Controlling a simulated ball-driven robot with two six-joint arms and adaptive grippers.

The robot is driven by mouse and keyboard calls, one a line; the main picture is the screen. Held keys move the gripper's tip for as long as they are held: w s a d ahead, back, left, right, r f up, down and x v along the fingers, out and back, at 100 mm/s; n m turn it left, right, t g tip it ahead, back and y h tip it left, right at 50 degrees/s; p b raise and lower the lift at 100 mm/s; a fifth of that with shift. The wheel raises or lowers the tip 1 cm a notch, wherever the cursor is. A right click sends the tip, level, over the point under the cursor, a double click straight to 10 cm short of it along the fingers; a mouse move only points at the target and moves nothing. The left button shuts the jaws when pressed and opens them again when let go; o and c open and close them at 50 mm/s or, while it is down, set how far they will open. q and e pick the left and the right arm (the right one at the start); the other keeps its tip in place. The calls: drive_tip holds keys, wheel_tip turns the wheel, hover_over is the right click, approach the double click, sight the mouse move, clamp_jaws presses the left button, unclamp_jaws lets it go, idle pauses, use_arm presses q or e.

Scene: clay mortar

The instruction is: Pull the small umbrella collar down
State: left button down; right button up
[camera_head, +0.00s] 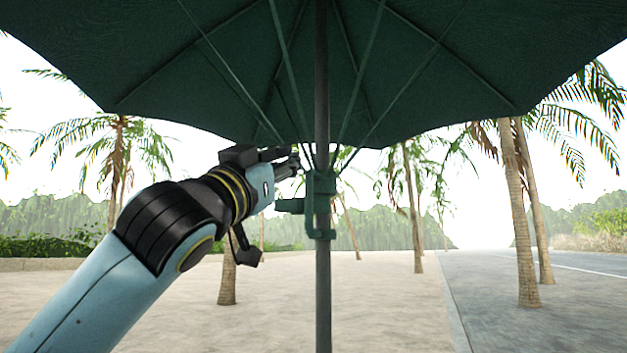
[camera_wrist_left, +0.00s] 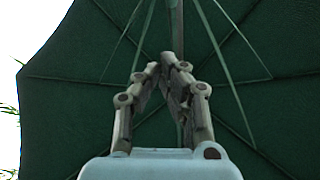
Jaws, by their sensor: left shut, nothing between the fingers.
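The green umbrella (camera_head: 230,70) is spread open overhead in the head view, and its canopy also fills most of the left wrist view (camera_wrist_left: 70,110). Its dark pole (camera_head: 322,290) runs upright through the middle. The green collar (camera_head: 320,205) sits around the pole below the canopy, with thin ribs meeting at its top and a small handle sticking out to its left. My left gripper (camera_head: 293,163) is just left of the pole, near the collar's top and above the handle. In the left wrist view its fingers (camera_wrist_left: 170,62) meet at the tips, shut and empty. My right gripper is not in view.
Thin struts (camera_head: 359,80) fan out from the collar to the canopy, close above my left gripper. A road (camera_head: 540,300) runs at the right. The space right of the pole is free.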

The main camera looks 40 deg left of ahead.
use_arm(q)
drive_tip(key=s+r+p+x, duration=0.1)
drive_tip(key=r+p+x, duration=0.1)
drive_tip(key=p+x, duration=0.65)
drive_tip(key=w+f+b, duration=0.1)
drive_tip(key=w+a+f+b, duration=0.1)
drive_tip(key=f+b, duration=0.1)
drive_tip(key=shift+w+a, duration=0.15)
drive_tip(key=shift+w, duration=0.25)
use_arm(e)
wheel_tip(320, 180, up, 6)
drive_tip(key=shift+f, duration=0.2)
use_arm(q)
drive_tip(key=shift+f, duration=0.1)
wheel_tip(320, 180, down, 35)
drive_tip(key=b, duration=3.2)
drive_tip(key=shift+b, duration=0.4)
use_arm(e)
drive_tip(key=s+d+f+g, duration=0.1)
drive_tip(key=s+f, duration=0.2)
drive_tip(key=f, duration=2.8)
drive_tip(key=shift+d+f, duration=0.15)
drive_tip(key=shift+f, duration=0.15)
